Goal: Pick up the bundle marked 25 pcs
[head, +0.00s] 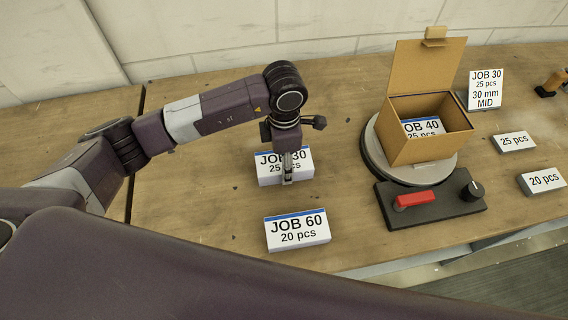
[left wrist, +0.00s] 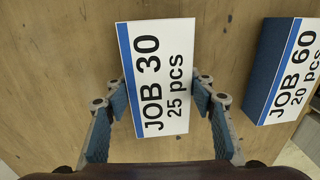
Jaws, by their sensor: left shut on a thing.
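The bundle marked JOB 30, 25 pcs (head: 301,168) is a white block with a blue stripe, on the wooden table left of the box. In the left wrist view the bundle (left wrist: 160,75) lies between the two fingers with its label facing up. My left gripper (head: 287,178) comes down over it from above and is shut on it, partly covering its label. I cannot tell whether the bundle is clear of the table. A second bundle, JOB 60, 20 pcs (head: 297,230), lies nearer the front and is also in the left wrist view (left wrist: 290,75). My right gripper is not in view.
An open cardboard box (head: 430,145) holding a JOB 40 bundle (head: 422,128) stands on a round turntable, behind a dark base with a red lever (head: 413,200). A JOB 30 card (head: 485,88) and small 25 pcs (head: 514,142) and 20 pcs (head: 543,181) blocks are at right.

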